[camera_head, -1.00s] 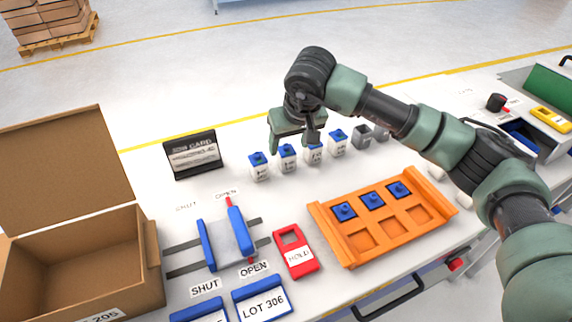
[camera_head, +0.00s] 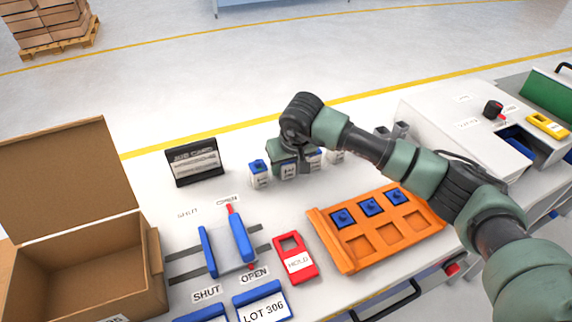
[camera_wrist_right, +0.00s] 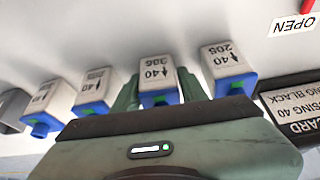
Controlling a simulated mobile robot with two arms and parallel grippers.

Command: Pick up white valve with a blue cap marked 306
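Several white valves with blue caps stand in a row on the table. The valve whose label appears to read 306 shows in the wrist view (camera_wrist_right: 158,72) and in the head view (camera_head: 289,171). My right gripper (camera_head: 290,166) is lowered over it, with a green finger on each side of it. The fingers look open; firm contact cannot be made out. The valve marked 205 (camera_head: 260,175) stands just left of it in the head view and also shows in the wrist view (camera_wrist_right: 224,60). Other valves are partly hidden by the gripper. My left gripper is out of view.
A dark job card stand (camera_head: 195,162) is left of the valves. An orange tray (camera_head: 346,254) with blue pieces, a red HOLD frame (camera_head: 304,272), a blue-sided fixture (camera_head: 212,252) and an open cardboard box (camera_head: 75,275) are nearer. Grey blocks (camera_head: 401,130) stand right of the row.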

